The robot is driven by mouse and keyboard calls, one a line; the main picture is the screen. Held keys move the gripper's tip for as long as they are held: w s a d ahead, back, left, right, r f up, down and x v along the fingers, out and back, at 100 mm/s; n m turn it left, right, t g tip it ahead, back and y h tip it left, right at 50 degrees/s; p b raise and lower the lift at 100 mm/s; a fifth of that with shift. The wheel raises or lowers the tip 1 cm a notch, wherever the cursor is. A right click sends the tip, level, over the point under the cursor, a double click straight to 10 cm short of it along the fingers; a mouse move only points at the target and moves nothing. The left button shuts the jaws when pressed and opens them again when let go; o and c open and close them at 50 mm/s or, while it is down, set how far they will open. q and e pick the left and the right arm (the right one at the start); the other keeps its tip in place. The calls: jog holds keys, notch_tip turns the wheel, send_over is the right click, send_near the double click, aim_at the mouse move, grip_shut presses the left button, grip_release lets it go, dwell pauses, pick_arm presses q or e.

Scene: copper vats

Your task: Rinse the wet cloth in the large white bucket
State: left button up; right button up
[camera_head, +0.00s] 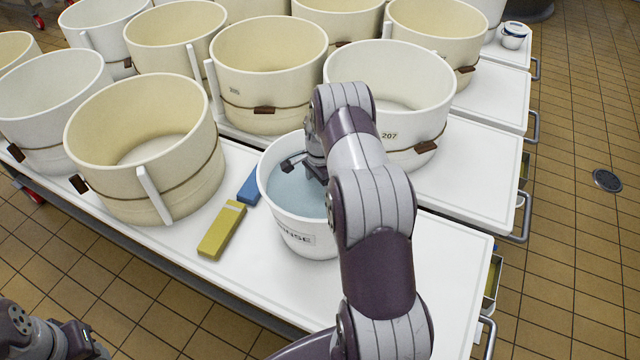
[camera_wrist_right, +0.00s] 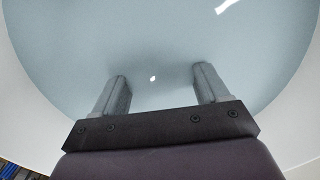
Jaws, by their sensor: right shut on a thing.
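The large white bucket (camera_head: 300,237), labelled RINSE, stands on the white bench and holds bluish water (camera_head: 295,195). My right gripper (camera_head: 312,170) reaches down inside the bucket. In the right wrist view the gripper's two fingers (camera_wrist_right: 160,78) stand apart and dip into the water (camera_wrist_right: 160,40), with their tips under the surface. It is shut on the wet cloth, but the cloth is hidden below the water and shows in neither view. Part of my left arm shows at the lower left edge of the head view; its fingers cannot be made out.
A blue block (camera_head: 249,188) and a yellow-green block (camera_head: 221,230) lie left of the bucket. A cream vat (camera_head: 145,150) stands farther left, and a vat marked 207 (camera_head: 415,125) stands close behind. Bare bench (camera_head: 450,260) lies to the right.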

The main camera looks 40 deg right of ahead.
jog(key=shift+r, duration=0.1)
dwell(0.5)
notch_tip(320, 180, up, 16)
jog(key=p, duration=1.1)
jog(key=shift+p, duration=0.3)
